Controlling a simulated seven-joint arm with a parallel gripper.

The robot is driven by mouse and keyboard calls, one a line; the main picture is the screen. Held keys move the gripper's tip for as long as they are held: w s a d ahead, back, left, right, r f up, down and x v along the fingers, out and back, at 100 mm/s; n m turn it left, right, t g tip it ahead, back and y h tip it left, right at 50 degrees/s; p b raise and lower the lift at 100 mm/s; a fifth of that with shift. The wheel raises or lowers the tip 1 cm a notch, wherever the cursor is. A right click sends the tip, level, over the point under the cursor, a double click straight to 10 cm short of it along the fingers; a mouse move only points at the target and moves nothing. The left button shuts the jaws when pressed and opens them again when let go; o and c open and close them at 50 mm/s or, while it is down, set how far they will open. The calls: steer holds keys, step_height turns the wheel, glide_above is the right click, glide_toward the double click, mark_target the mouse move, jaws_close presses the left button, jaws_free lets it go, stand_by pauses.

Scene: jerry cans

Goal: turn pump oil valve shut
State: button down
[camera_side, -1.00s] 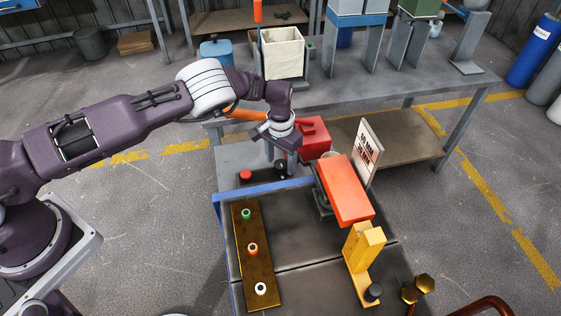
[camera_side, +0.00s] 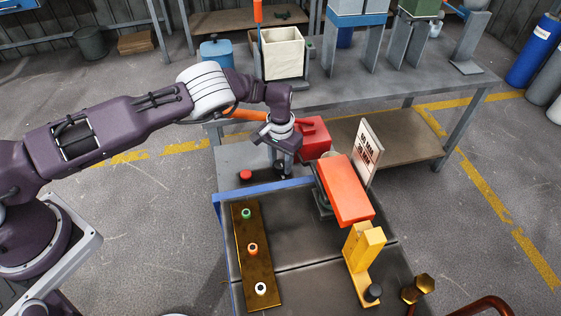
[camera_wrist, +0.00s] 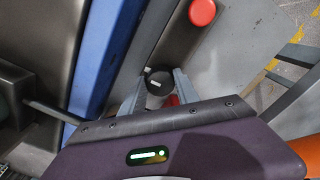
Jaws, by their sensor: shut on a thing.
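A black round knob (camera_wrist: 158,82) with a short white mark on top sits between the grey fingers of my gripper (camera_wrist: 157,90) in the wrist view. I take it for the pump oil valve; no label is readable. My gripper is shut on it, with a finger on either side. In the side view my gripper (camera_side: 280,158) points down at the panel behind the blue-edged bench, and the knob is mostly hidden by the fingers.
A red button (camera_side: 245,175) is left of my gripper; it also shows in the wrist view (camera_wrist: 202,12). A red jerry can (camera_side: 314,137) stands close at the right. The blue bench edge (camera_side: 262,190) runs in front. An orange-red box (camera_side: 347,190) and a sign (camera_side: 367,150) are further right.

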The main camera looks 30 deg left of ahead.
mark_target(282, 164)
steer(key=n, duration=0.8)
steer(key=shift+d+n, duration=0.1)
steer(key=shift+n, duration=0.2)
steer(key=n, duration=0.4)
steer(key=shift+w+n, duration=0.1)
steer(key=shift+n, duration=2.2)
steer(key=c, duration=0.9)
jaws_free()
step_height(282, 164, up, 7)
steer(key=shift+r, duration=0.1)
